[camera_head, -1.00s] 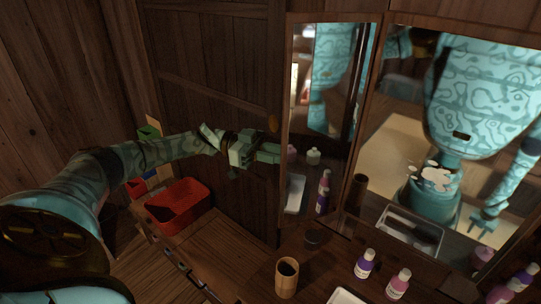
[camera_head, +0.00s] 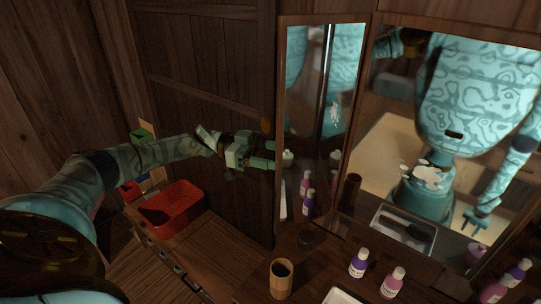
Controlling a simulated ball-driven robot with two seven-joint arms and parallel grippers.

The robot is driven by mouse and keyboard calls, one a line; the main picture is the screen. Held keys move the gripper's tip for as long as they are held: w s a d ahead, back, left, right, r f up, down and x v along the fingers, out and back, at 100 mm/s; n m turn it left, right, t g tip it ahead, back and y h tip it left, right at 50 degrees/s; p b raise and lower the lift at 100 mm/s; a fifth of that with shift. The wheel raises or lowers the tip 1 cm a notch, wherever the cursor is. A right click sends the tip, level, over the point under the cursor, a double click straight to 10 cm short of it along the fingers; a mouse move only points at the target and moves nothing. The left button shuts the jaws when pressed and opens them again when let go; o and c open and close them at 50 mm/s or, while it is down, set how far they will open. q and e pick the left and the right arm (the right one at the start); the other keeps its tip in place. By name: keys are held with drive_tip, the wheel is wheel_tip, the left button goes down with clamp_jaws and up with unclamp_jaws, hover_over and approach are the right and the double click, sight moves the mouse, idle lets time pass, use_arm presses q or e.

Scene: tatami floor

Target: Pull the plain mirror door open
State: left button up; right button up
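The plain mirror door (camera_head: 318,110) is the narrow wood-framed panel left of the large fixed mirror (camera_head: 400,150). It stands at an angle to that mirror. My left gripper (camera_head: 268,154) is at its left edge, at about mid height. The fingertips meet or overlap the frame edge there; I cannot tell whether they are closed on it. My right gripper shows only as a reflection (camera_head: 482,224) in the large mirror, with its fingers apart and nothing between them.
A wooden cup (camera_head: 282,279), a purple bottle (camera_head: 358,263) and a pink bottle (camera_head: 393,282) stand on the counter in front. A dark round jar (camera_head: 311,237) is near the door's foot. A red basket (camera_head: 172,207) sits to the left, below my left arm.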

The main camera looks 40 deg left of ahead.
use_arm(q)
drive_tip(key=shift+w+r, duration=0.1)
drive_tip(key=shift+r, duration=0.15)
drive_tip(key=b+v, duration=0.6)
drive_tip(key=v, duration=1)
drive_tip(key=shift+a+f, duration=0.2)
drive_tip(key=shift+f, duration=0.05)
